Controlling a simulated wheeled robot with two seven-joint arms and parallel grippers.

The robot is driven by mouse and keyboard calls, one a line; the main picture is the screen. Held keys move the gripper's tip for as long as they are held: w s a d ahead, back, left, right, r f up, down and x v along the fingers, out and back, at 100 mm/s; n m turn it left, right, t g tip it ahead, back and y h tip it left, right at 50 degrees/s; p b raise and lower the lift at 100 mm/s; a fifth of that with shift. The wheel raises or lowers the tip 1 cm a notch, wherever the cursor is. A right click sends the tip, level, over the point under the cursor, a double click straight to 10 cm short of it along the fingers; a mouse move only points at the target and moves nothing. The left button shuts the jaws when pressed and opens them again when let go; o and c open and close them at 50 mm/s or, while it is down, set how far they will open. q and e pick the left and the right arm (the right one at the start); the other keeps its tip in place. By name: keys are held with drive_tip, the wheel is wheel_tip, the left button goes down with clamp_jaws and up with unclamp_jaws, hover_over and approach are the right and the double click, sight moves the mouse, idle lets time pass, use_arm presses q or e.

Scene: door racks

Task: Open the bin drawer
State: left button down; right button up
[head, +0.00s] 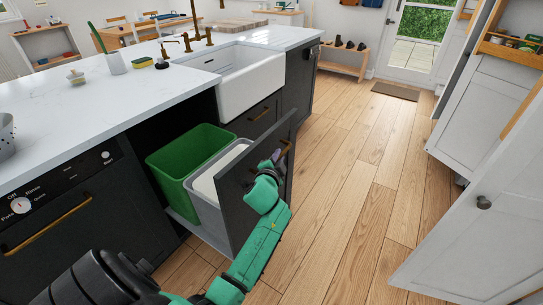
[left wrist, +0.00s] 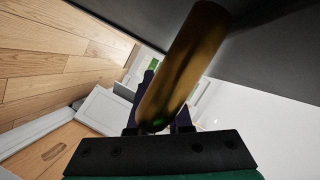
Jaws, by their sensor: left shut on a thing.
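The bin drawer (head: 252,187) has a dark front and stands pulled out from under the counter. A green bin (head: 184,165) and a bin with a pale lid or liner (head: 212,180) show inside it, behind the front. My left gripper (head: 277,158) is at the outer side of the drawer front, shut on its brass handle (head: 286,145). In the left wrist view the brass handle (left wrist: 185,65) runs between the fingers, with the dark drawer front close by. The gripper partly hides the handle in the head view. My right gripper is not in view.
A dishwasher (head: 60,205) with a brass handle is left of the drawer. A white sink (head: 250,82) is set in the counter beyond. Open wooden floor (head: 345,190) lies right of the drawer. A white cabinet door (head: 480,215) stands ajar at the right.

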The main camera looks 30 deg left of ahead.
use_arm(q)
drive_tip(key=shift+d, duration=0.95)
drive_tip(key=c, duration=0.8)
unclamp_jaws()
drive_tip(key=shift+c, duration=0.2)
drive_tip(key=v, duration=1.4)
drive_tip(key=shift+s, duration=0.25)
